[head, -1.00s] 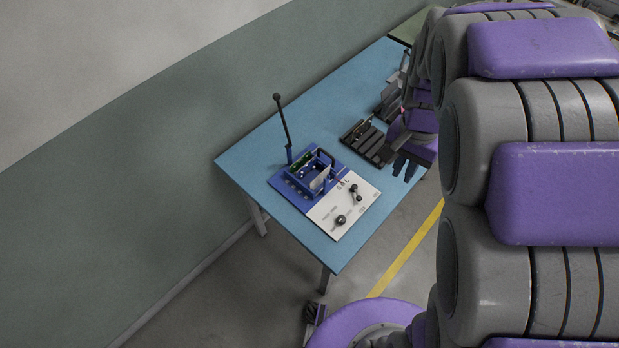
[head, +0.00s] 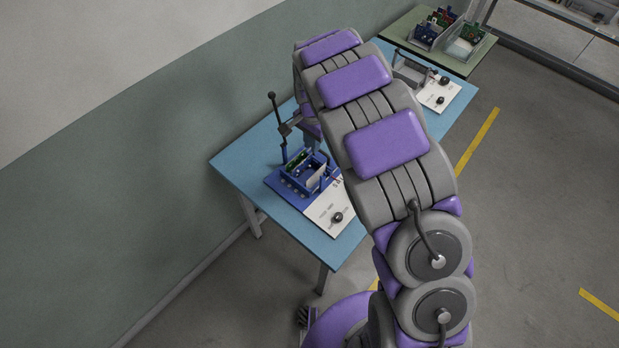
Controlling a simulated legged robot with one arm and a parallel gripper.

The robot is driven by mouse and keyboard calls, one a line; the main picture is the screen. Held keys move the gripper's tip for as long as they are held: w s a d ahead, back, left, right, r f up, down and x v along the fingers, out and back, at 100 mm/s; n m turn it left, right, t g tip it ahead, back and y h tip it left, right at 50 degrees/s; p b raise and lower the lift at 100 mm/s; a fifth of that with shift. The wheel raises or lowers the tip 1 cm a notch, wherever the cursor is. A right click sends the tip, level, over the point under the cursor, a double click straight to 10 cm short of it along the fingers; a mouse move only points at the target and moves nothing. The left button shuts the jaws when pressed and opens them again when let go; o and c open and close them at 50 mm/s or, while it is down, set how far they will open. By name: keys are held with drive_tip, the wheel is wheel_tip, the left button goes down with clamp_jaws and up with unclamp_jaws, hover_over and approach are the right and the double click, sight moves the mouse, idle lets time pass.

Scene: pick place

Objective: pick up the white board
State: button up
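A blue fixture (head: 288,187) sits on the near left part of the blue table. A small pale board (head: 317,173) stands upright in its frame, and a green board (head: 298,158) is beside it. I cannot tell for sure that the pale one is the white board. A flat white panel (head: 322,215) with a black knob adjoins the fixture, partly hidden by my arm. My gripper (head: 287,129) is small and dark beside the fixture's upright black lever (head: 273,108), above and behind the frame. Whether it touches the lever, or is open, I cannot tell.
The blue table (head: 238,161) has clear surface at its left corner. A second white panel with knobs (head: 440,97) lies at its far end. A green table (head: 478,52) beyond holds bins with boards. My arm hides the table's middle. A wall runs along the left.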

drive_tip(key=b, duration=0.1)
hover_over(317, 172)
wheel_tip(317, 172, down, 6)
drive_tip(key=f, duration=0.3)
drive_tip(key=f+b, duration=0.1)
drive_tip(key=f, duration=0.2)
drive_tip(key=f+b, duration=0.1)
drive_tip(key=f, duration=0.2)
drive_tip(key=shift+w+d+f, duration=0.1)
drive_tip(key=shift+d+f, duration=0.2)
drive_tip(key=shift+d, duration=0.05)
drive_tip(key=shift+f, duration=0.3)
drive_tip(key=shift+a+f, duration=0.1)
drive_tip(key=shift+a, duration=0.65)
drive_tip(key=shift+c, duration=1.1)
drive_tip(key=shift+d, duration=0.4)
clamp_jaws()
drive_tip(key=shift+a, duration=0.1)
